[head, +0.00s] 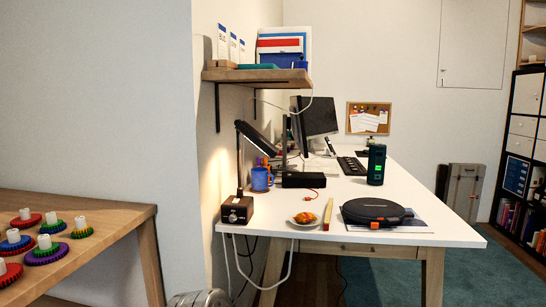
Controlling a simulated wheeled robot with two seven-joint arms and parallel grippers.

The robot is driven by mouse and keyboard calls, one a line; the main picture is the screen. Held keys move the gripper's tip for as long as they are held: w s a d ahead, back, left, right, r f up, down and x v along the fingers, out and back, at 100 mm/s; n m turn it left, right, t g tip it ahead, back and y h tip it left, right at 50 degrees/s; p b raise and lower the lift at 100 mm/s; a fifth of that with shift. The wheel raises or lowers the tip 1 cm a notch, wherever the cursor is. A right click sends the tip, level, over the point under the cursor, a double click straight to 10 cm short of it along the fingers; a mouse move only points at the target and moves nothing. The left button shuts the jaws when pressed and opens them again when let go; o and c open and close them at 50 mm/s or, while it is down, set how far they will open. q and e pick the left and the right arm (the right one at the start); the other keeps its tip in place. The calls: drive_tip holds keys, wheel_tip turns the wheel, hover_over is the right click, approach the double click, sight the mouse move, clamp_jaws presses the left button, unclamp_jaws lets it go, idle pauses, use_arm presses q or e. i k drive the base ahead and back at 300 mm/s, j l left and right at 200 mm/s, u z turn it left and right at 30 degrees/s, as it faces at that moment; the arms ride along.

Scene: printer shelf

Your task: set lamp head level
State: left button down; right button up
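The desk lamp stands near the front left of the white desk, with a dark box-like base (237,210) and a thin upright stem (239,160). Its dark bar-shaped lamp head (258,138) starts at the top of the stem and slopes down to the right, so it is tilted, not level. Warm light falls on the wall beside the stem. Neither of my grippers is in view. A grey rounded metallic part at the bottom edge is cut off, and I cannot tell what it is.
A blue mug (261,179) stands close behind the lamp. A wall shelf (256,77) hangs above the lamp head. A plate with food (305,218) and a black round case (377,213) lie to the right on the desk (455,232). A wooden table with colored gears (45,250) stands left.

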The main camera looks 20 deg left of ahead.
sight(250, 133)
drive_tip(key=l+u, duration=0.25)
drive_tip(key=u, duration=0.2)
drive_tip(key=l+u, duration=0.25)
drive_tip(key=u, duration=0.25)
